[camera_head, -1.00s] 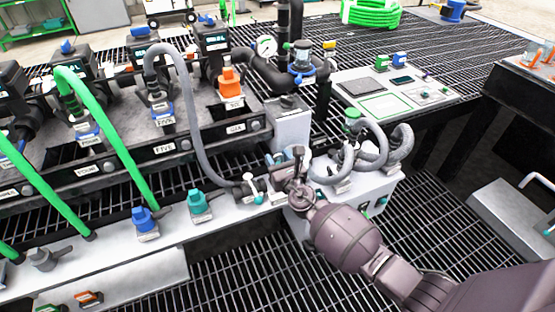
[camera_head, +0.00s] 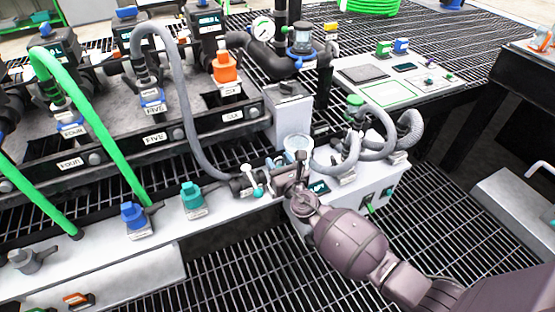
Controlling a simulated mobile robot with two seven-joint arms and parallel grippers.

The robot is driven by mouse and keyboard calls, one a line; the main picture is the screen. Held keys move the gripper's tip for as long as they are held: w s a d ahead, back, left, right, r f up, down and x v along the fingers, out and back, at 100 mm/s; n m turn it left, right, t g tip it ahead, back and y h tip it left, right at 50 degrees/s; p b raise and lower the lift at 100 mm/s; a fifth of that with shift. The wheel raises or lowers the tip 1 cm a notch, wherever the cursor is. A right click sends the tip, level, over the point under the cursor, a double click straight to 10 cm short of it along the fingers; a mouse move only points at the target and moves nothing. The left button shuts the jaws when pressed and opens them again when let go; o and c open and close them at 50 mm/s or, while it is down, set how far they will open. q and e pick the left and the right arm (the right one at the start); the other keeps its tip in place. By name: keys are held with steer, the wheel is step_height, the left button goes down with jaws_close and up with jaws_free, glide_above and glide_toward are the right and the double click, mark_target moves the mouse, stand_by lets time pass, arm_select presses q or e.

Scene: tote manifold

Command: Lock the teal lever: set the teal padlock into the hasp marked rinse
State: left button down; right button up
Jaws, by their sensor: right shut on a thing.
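My right gripper (camera_head: 287,180) is at the left end of the white box (camera_head: 345,200), just right of a small dark valve (camera_head: 242,186) with a white lever with teal ends (camera_head: 257,189). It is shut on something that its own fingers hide. I cannot tell whether this is the teal padlock, and cannot pick that padlock out elsewhere. The hasp marked rinse is not readable. My left gripper is not in view.
A teal fitting (camera_head: 193,200) and a blue fitting (camera_head: 135,217) stand on the white ledge to the left. Grey hoses (camera_head: 378,140) loop over the box's right part. A board with small items (camera_head: 400,87) lies behind. Open grating floor lies in front.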

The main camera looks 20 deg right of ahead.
steer(key=shift+f+b, duration=0.35)
steer(key=shift+f, duration=0.4)
steer(key=shift+s+f+b, duration=0.1)
steer(key=shift+f+b, duration=0.5)
steer(key=shift+f, duration=0.15)
steer(key=shift+f+b, duration=0.75)
steer(key=shift+f, duration=0.1)
steer(key=shift+f+b, duration=0.35)
steer(key=shift+f, duration=0.1)
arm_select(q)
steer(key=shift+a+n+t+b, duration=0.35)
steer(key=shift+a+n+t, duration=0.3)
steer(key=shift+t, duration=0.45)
arm_select(e)
steer(key=shift+f, duration=0.4)
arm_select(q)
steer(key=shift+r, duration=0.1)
arm_select(e)
steer(key=o, duration=1)
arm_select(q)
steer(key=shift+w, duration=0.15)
arm_select(e)
steer(key=shift+o, duration=0.6)
